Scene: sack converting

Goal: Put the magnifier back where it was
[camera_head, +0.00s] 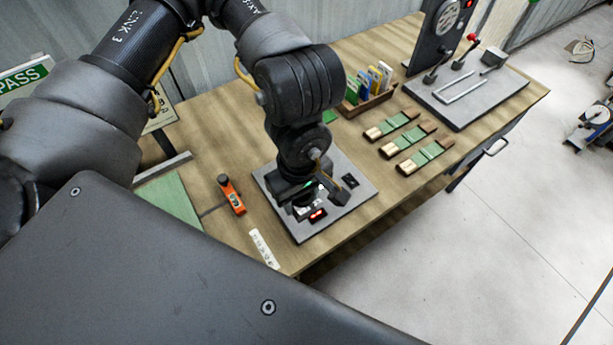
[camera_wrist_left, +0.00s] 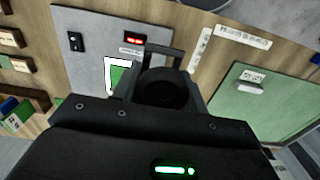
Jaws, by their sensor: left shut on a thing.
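My left gripper (camera_head: 318,190) is over a grey plate (camera_head: 275,205) near the table's front edge. It is shut on a dark object that appears to be the magnifier (camera_wrist_left: 163,88), with a round black part and a thin square frame showing in the left wrist view. Its lower end is partly hidden, so I cannot tell whether it touches the plate. A white-bordered green sample (camera_wrist_left: 118,75) lies on the plate beside the held object. A white label strip (camera_head: 262,248) lies on the wood; its text is unreadable. My right gripper is out of view.
An orange tool (camera_head: 231,195) lies left of the plate. A green mat (camera_head: 172,200) is farther left. A wooden box of packets (camera_head: 367,97), several green-and-wood pieces (camera_head: 411,138) and a grey device base (camera_head: 468,95) stand to the right. Bare wood surrounds the plate.

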